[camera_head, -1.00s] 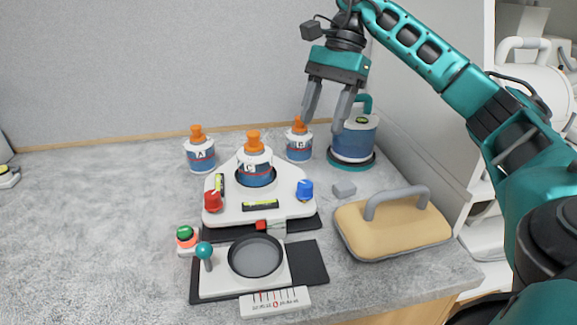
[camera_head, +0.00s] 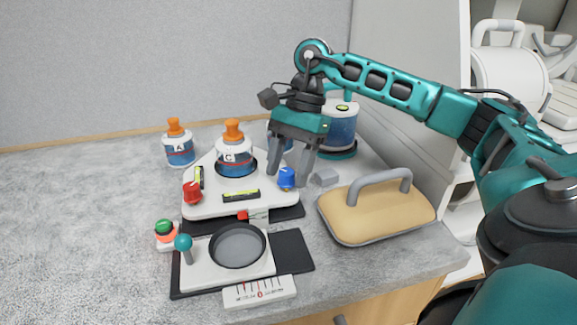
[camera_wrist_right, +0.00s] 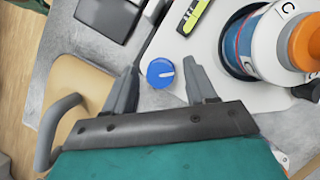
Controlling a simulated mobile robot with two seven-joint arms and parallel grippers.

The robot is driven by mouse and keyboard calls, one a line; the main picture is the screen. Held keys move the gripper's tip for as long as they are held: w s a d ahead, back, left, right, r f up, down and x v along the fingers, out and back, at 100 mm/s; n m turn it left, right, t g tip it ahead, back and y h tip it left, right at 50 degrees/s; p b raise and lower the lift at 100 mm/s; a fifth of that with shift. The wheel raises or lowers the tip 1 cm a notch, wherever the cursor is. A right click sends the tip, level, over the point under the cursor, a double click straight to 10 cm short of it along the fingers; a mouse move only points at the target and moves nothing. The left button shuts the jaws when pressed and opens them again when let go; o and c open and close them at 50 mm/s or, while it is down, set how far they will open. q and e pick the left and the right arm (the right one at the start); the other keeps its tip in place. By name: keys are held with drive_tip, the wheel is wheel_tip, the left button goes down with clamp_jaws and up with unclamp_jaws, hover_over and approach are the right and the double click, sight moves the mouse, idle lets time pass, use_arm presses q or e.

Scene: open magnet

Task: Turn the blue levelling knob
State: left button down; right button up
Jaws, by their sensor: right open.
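The blue levelling knob (camera_head: 287,177) stands at the right corner of the white levelling platform (camera_head: 210,208). In the right wrist view the knob (camera_wrist_right: 160,72) shows from above, with a white pointer line on its top. My right gripper (camera_head: 290,180) is open and points down at the knob. In the wrist view its two fingers (camera_wrist_right: 160,85) lie to either side of the knob, with gaps between them and it. I cannot tell how far the fingertips are above the platform. My left gripper is not in view.
Bottle C (camera_head: 234,158) stands on the platform, near the right gripper. A red knob (camera_head: 192,193) sits at the platform's left corner. A tan block with a grey handle (camera_head: 375,212) lies to the right. Bottle A (camera_head: 179,149) stands behind left. The left counter is clear.

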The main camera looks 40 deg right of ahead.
drive_tip(key=shift+c, duration=0.5)
clamp_jaws()
drive_tip(key=shift+m, duration=0.3)
